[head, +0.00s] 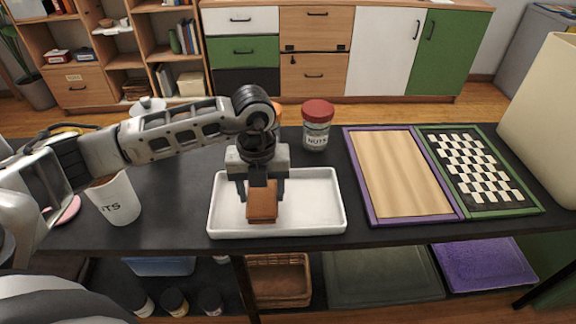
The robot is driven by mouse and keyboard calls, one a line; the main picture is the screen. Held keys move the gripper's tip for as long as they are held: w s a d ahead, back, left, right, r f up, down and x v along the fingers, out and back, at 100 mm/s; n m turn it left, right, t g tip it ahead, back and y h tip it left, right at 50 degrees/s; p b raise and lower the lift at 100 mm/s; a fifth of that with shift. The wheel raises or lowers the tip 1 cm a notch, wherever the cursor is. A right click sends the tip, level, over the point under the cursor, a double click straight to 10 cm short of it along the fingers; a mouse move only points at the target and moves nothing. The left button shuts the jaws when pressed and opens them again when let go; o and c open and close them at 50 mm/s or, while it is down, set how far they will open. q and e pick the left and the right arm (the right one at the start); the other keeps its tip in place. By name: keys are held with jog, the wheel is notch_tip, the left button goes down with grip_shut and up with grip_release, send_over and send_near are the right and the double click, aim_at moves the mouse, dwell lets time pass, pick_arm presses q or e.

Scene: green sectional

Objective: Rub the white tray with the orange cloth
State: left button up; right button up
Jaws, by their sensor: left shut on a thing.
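The white tray (315,205) lies on the dark table in the middle of the head view. My left gripper (262,196) points down over the left half of the tray. It is shut on the orange cloth (262,206), which looks like a small folded brown-orange block. The cloth is inside the tray's outline, near its front side; I cannot tell for sure whether it touches the tray floor. My left arm hides part of the table behind the tray. My right gripper does not show.
A nuts jar with a red lid (317,125) stands behind the tray. A white cup (116,198) is to the left. A purple-framed board (403,175) and a green-framed checkered board (476,168) lie to the right. A large cream container (548,120) stands at the far right.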

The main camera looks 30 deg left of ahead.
pick_arm(q)
notch_tip(320, 180, up, 4)
jog(key=p, duration=0.2)
jog(key=shift+p, duration=0.35)
jog(key=shift+r+p, duration=0.5)
jog(key=shift+r, duration=0.3)
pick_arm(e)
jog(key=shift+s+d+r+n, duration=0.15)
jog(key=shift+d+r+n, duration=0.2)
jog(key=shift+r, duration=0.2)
